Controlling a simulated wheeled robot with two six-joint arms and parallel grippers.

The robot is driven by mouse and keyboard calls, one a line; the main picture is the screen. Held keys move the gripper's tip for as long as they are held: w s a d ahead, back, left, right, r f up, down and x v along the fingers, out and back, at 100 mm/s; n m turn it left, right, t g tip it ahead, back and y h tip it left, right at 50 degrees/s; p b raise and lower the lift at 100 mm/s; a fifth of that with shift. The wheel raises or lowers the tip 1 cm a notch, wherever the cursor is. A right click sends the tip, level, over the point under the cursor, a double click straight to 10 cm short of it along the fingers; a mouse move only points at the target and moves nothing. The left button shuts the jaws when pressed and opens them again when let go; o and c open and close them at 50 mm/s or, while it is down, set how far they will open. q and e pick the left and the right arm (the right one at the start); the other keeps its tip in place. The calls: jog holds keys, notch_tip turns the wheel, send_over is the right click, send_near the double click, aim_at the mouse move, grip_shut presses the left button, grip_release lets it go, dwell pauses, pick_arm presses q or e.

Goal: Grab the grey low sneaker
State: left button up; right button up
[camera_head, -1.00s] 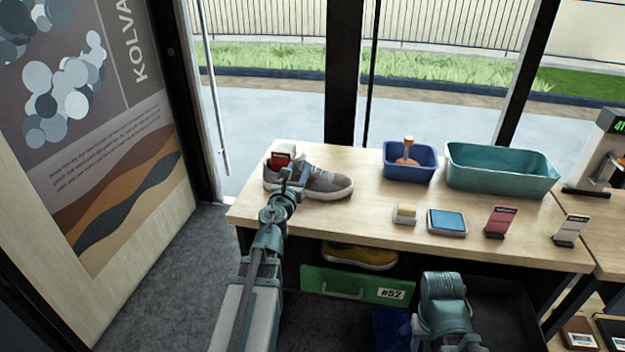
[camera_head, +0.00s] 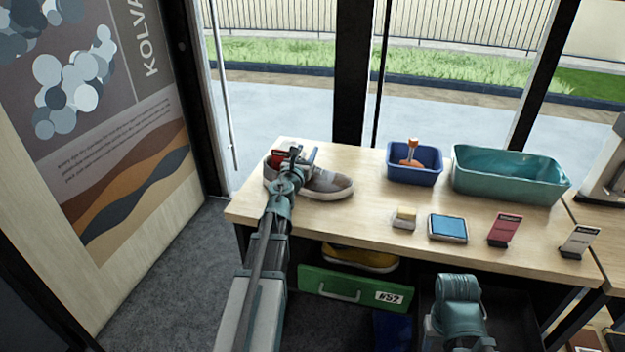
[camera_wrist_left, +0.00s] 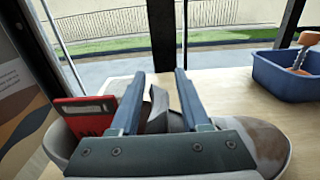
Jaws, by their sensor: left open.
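The grey low sneaker (camera_head: 328,184) sits on the left end of the wooden table, its light toe pointing right. A red card (camera_head: 277,158) stands at its heel. My left gripper (camera_head: 302,158) is over the middle of the shoe and hides part of it. In the left wrist view its two fingers (camera_wrist_left: 158,76) are apart, with the sneaker's tongue (camera_wrist_left: 158,106) showing between them. The toe (camera_wrist_left: 268,142) shows to the right. I cannot tell whether the fingers touch the shoe. Part of my right arm shows at the bottom; its jaws are not visible.
A blue tub (camera_head: 414,168) with an orange-handled tool and a teal tub (camera_head: 510,180) stand at the back. A small sponge block (camera_head: 404,218), a blue pad (camera_head: 447,228) and two cards are nearer the front. A yellow shoe (camera_head: 360,258) and green drawer front (camera_head: 350,290) are below.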

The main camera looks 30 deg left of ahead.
pick_arm(q)
jog(key=shift+s, duration=0.1)
grip_shut()
dwell(1.2)
